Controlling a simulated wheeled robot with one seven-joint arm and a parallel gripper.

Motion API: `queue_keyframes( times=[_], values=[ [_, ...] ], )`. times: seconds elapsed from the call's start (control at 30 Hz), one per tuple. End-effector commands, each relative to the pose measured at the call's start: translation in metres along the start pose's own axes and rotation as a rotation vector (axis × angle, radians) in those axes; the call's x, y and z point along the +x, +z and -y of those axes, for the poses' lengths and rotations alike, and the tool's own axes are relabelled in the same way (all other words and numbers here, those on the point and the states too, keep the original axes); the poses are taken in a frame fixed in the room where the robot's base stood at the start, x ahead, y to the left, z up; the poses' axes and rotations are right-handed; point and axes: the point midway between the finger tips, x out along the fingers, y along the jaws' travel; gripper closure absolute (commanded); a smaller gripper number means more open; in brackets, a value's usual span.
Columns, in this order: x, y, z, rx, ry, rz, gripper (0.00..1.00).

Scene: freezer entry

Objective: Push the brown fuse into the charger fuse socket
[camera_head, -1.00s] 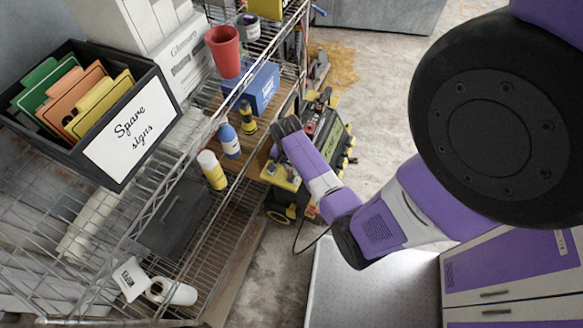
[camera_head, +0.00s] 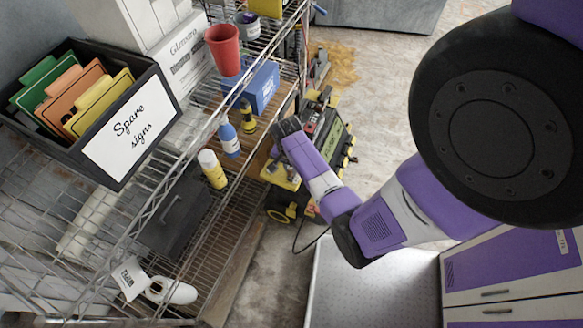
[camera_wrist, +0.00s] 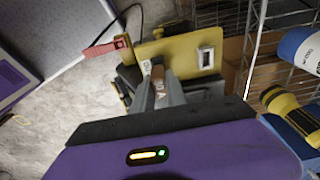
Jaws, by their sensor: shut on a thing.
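My gripper (camera_wrist: 160,92) is shut on a small brown fuse (camera_wrist: 158,74), which shows between the fingertips in the wrist view. The fingertips are in front of the charger's yellow panel (camera_wrist: 180,48). A white-framed part with a dark face (camera_wrist: 207,58) sits on the panel, right of the fingers. The fingers hide what lies directly behind the fuse, so I cannot tell whether it touches a socket. In the head view the yellow and black charger (camera_head: 337,135) stands beside the shelf, and my gripper (camera_head: 283,128) covers part of it.
A wire shelf (camera_head: 222,235) with a blue box (camera_head: 257,88), a blue bottle (camera_head: 229,140) and a yellow-black flashlight (camera_head: 248,116) stands close left of my gripper. A red clamp (camera_wrist: 103,48) with a cable is left of the panel.

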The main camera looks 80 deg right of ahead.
Motion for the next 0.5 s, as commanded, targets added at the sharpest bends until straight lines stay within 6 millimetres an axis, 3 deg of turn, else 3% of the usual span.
queue_keyframes(
  times=[0.5],
  values=[
    [0.0109, 0.0013, 0.0001, 0.000, 0.000, 0.000, 1.00]
  ],
)
